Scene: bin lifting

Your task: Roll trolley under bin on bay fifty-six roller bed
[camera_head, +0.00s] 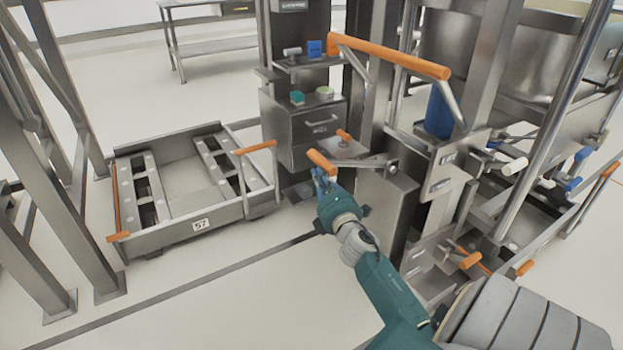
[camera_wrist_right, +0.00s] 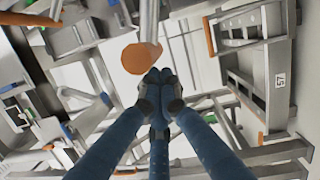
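A low steel trolley (camera_head: 150,240) with orange handles and a plate reading 57 stands on the floor at left; its plate side also shows in the wrist view (camera_wrist_right: 279,100). A large steel bin (camera_head: 475,42) sits high at the right, inside a metal frame. Low metalwork with orange handles (camera_head: 470,260) lies beneath that side, partly hidden by my arm. No label 56 is readable. My right gripper (camera_head: 322,178) has its fingertips together, just below an orange-ended lever (camera_head: 320,162). In the wrist view the fingertips (camera_wrist_right: 158,80) are beside the orange end (camera_wrist_right: 140,58); contact is unclear. My left gripper is out of view.
A blue cylinder (camera_head: 440,110) stands by the right posts. Steel uprights (camera_head: 60,190) border the left. Pale floor (camera_head: 210,310) is open in front of the 57 trolley.

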